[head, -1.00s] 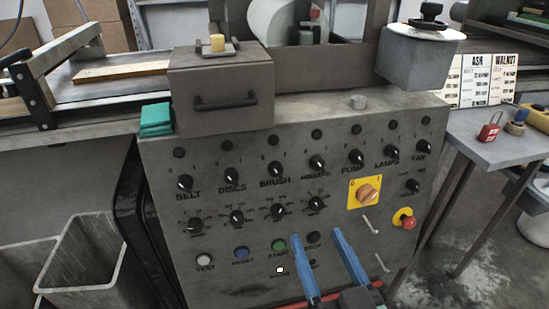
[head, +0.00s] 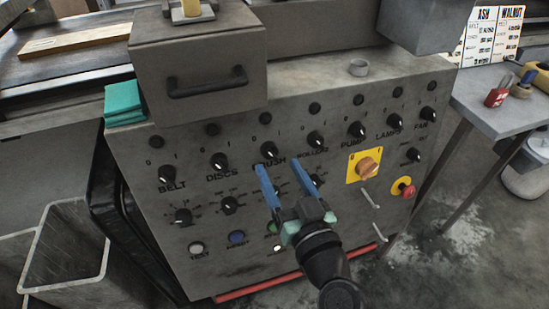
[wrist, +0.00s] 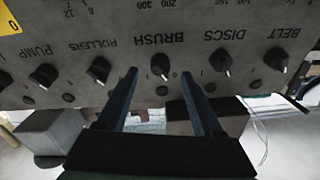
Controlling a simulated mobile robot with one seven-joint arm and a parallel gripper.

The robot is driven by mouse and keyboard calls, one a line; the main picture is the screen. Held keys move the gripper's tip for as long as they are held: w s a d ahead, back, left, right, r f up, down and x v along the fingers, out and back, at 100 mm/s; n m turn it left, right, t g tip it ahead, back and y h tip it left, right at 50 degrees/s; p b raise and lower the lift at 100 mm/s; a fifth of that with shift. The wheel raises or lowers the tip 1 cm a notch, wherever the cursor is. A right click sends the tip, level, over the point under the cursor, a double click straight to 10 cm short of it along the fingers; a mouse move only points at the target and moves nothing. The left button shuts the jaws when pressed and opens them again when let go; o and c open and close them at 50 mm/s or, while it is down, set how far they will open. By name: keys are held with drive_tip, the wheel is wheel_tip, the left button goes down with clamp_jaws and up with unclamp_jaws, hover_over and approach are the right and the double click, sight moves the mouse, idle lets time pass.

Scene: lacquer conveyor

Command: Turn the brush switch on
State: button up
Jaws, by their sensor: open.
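The brush switch is a black rotary knob with a white pointer mark (head: 269,150), in the upper row of the grey control panel (head: 330,220). In the upside-down wrist view the brush knob (wrist: 160,66) sits above the word BRUSH on the panel, its mark pointing toward the 0 side. My gripper (head: 277,165) is open, with blue fingers raised to the panel in front of the BRUSH label, partly hiding it. In the wrist view my gripper (wrist: 160,74) has one fingertip on each side of the knob; contact cannot be told.
The discs knob (head: 219,161) and rollers knob (head: 316,139) flank the brush knob closely. The belt knob (head: 166,173) and pump knob (head: 353,127) are farther out. A yellow-backed orange switch (head: 367,169) and red emergency button (head: 403,188) are at right. A handled box (head: 198,70) juts out above.

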sight(273, 159)
drive_tip(key=shift+x, duration=1.75)
clamp_jaws()
